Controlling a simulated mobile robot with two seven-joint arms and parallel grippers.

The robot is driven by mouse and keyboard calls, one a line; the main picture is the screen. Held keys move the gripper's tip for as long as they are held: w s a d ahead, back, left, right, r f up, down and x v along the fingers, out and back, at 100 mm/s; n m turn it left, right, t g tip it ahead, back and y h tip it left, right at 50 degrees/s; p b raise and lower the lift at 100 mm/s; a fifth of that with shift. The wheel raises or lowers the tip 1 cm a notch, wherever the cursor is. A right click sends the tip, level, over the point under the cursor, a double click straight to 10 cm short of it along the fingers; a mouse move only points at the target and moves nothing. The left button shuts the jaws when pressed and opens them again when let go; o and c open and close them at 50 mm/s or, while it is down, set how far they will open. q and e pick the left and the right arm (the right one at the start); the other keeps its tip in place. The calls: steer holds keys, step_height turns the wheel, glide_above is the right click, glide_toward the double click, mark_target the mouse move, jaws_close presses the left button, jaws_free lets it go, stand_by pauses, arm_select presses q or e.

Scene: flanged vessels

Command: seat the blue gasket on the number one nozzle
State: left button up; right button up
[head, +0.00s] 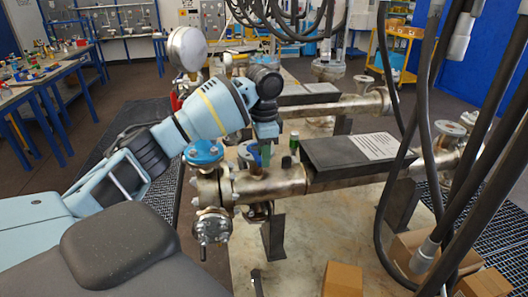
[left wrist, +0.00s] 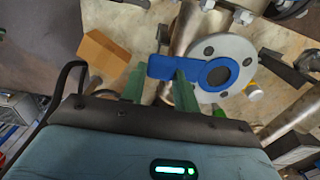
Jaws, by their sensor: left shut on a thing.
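The blue gasket (left wrist: 163,67) is a flat ring with a tab. In the left wrist view, the green fingers of my left gripper (left wrist: 158,88) are shut on its tab. In the head view my left gripper (head: 267,155) points down beside the grey flange (head: 247,148) on the near vessel, and the gasket is mostly hidden. No nozzle number is readable. My right gripper is not in view.
A blue-topped flange (head: 203,152) stands left of the nozzle, close to my arm. A pressure gauge (head: 187,48) rises behind. A dark plate (head: 345,152) with a label lies on the vessel to the right. Cardboard boxes (head: 342,279) and hanging black cables are at front right.

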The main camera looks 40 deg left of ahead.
arm_select(q)
steer(key=o, duration=1.4)
steer(key=shift+r, duration=0.15)
steer(key=shift+r, duration=3.4)
steer(key=shift+f, duration=0.1)
